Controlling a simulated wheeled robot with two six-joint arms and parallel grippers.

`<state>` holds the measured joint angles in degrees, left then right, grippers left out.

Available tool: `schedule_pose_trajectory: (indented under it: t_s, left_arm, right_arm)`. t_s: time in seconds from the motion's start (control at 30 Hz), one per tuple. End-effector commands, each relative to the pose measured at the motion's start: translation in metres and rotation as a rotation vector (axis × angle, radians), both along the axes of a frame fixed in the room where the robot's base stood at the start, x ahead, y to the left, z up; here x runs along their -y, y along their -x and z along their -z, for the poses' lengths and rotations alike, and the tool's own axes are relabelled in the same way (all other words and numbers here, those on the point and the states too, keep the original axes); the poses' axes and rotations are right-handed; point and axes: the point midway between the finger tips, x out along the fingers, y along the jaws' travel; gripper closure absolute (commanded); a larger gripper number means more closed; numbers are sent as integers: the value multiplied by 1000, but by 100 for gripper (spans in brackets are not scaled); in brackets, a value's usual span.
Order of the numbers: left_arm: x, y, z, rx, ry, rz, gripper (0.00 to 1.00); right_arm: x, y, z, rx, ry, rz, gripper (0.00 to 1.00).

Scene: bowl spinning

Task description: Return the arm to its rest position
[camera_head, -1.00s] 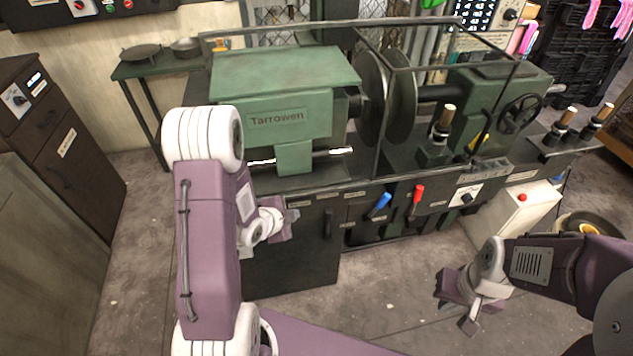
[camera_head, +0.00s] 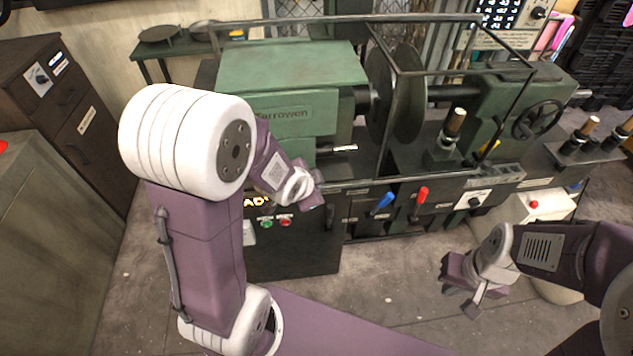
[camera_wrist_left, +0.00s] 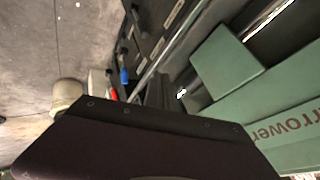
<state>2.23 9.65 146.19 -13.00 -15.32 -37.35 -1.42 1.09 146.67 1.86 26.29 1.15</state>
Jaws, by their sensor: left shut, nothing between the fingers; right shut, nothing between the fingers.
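My left arm rises on the left of the head view, its large white elbow joint (camera_head: 180,140) high in front of the green lathe. My left gripper (camera_head: 314,194) is shut and empty, small and partly hidden behind its wrist, in front of the lathe's cabinet. In the left wrist view a dark purple part of my own arm fills the bottom, with the green lathe housing (camera_wrist_left: 225,65) beyond it. My right gripper (camera_head: 465,292) is shut and empty at lower right, over open floor and apart from the machine.
The Tarrowen spinning lathe (camera_head: 290,75) spans the back, with a dark disc (camera_head: 405,100) and a guard frame. Blue (camera_head: 381,203) and red (camera_head: 420,197) levers stick out in front. Brown cabinets (camera_head: 60,90) stand left. The grey floor (camera_head: 385,290) between the arms is clear.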

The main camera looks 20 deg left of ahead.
Motion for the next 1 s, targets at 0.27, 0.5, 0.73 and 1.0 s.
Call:
schedule_pose_trajectory:
  t_s: [0.27,0.5,0.73,1.0]
  left_arm:
    - [0,0,0,1,-1,2,100]
    - [0,0,0,2,-2,2,100]
    - [5,-3,-10,22,-2,17,100]
    - [7,108,9,-438,271,-600,100]
  right_arm:
    - [0,0,0,0,0,0,100]
    - [0,0,0,0,0,0,100]
    - [0,0,-3,0,0,0,100]
    - [0,0,-7,0,0,0,100]
